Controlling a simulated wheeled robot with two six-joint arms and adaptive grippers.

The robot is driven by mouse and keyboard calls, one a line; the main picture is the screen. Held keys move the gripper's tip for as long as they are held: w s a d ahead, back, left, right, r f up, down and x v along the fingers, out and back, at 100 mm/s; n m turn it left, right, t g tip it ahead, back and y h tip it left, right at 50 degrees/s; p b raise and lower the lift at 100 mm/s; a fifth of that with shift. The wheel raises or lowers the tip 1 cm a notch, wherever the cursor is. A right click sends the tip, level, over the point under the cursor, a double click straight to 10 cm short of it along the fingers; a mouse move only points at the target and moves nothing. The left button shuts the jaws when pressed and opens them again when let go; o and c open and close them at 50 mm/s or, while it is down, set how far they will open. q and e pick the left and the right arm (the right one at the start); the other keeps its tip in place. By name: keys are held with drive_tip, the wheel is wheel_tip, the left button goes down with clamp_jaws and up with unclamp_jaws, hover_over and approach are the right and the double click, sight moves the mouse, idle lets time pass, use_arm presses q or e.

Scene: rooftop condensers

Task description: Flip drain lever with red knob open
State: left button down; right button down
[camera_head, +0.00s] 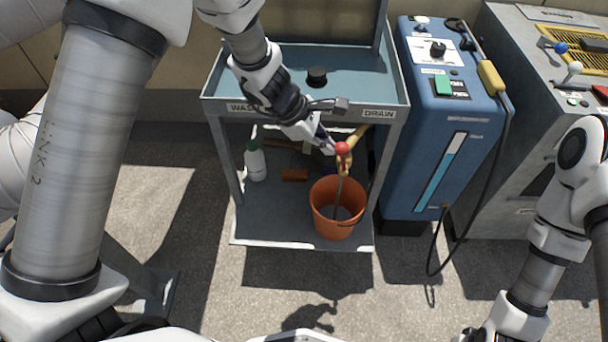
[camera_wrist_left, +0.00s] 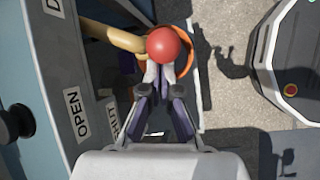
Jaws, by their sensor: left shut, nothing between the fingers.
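The red knob (camera_head: 342,148) of the drain lever is below the cart's front edge, under the DRAIN label (camera_head: 379,114). A tan pipe (camera_head: 357,136) runs beside it. My left gripper (camera_head: 328,147) is shut and empty, its tips right at the knob. In the left wrist view the red knob (camera_wrist_left: 170,46) lies just beyond the closed fingertips (camera_wrist_left: 167,72) and hides part of the lever. Whether they touch I cannot tell. The OPEN label (camera_wrist_left: 73,112) and a partly hidden SHUT label (camera_wrist_left: 112,122) are on the cart panel to the left. My right gripper is not visible.
An orange bucket (camera_head: 322,205) stands on the cart's lower shelf (camera_head: 265,230), below the knob. A white bottle (camera_head: 255,161) and an orange block (camera_head: 294,175) are left of it. A blue machine (camera_head: 432,165) with a hanging cable stands close on the right.

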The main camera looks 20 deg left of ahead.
use_arm(q)
drive_tip(key=shift+w+d+r, duration=0.1)
drive_tip(key=shift+w+r, duration=0.05)
